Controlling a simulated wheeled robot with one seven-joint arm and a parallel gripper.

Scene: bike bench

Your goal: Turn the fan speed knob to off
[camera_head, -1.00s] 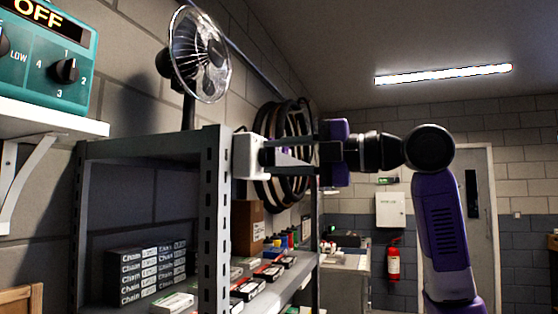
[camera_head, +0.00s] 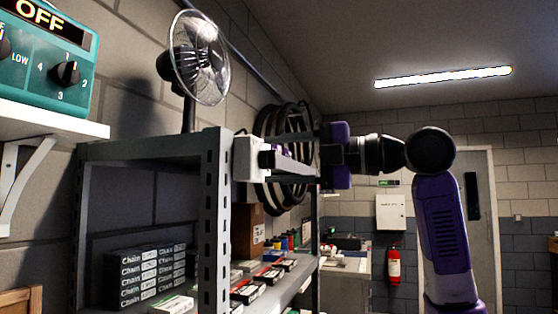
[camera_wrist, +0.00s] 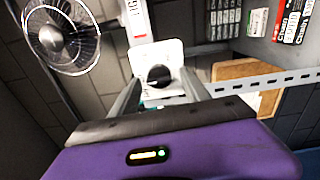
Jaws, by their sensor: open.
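A white box (camera_head: 247,158) is at the front post of the shelf, below the fan (camera_head: 198,57). In the wrist view a round black knob (camera_wrist: 159,76) sits on the white face of that box (camera_wrist: 172,53). My gripper (camera_head: 272,158) is open at the box's right side. In the wrist view its two grey fingers (camera_wrist: 160,84) reach toward the box, one on each side of the knob. I cannot tell whether they touch it. The knob's markings and pointer are not readable. The fan also shows in the wrist view (camera_wrist: 62,35).
A teal control unit (camera_head: 50,88) with an OFF display and numbered knob stands on a white wall shelf (camera_head: 55,122). The metal shelf (camera_head: 215,215) holds chain boxes (camera_head: 150,272) below my gripper. Coiled tyres (camera_head: 268,195) hang behind the gripper.

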